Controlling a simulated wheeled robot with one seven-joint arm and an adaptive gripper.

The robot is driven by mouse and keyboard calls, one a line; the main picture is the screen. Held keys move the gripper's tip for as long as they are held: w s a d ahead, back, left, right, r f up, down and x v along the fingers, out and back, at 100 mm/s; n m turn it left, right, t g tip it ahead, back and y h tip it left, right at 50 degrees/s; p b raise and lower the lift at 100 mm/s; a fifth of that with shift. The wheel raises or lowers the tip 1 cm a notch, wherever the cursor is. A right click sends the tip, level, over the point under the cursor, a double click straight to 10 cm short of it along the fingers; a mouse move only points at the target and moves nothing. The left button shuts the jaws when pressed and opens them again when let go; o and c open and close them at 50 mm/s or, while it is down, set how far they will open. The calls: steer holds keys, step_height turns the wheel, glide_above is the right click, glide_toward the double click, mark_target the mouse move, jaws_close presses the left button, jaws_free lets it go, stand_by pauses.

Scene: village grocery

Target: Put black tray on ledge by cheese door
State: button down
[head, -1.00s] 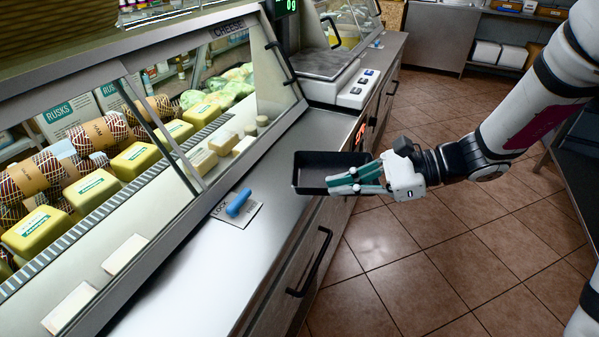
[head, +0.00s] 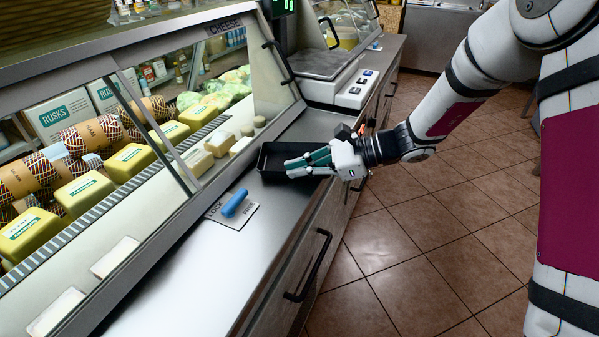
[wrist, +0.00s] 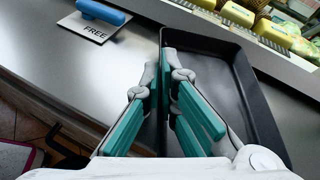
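The black tray (head: 272,166) is over the metal ledge (head: 190,265) in the head view, close to the slanted glass door under the CHEESE label (head: 225,25). My gripper (head: 308,163) reaches in from the right and is shut on the tray's near wall. In the wrist view the green finger pads of my gripper (wrist: 165,118) lie on both sides of that wall, and the tray (wrist: 232,88) extends to the right, empty where visible. The tray looks about level. I cannot tell whether its bottom touches the ledge.
A blue handle (head: 235,203) on a LOCK/FREE plate (head: 218,217) sits on the ledge nearer me. A scale (head: 335,85) stands beyond the tray. Cheeses (head: 85,192) lie behind the glass. The near ledge is clear. A drawer handle (head: 312,265) juts from the counter front.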

steer(key=shift+f, duration=0.2)
steer(key=c, duration=1.8)
jaws_free()
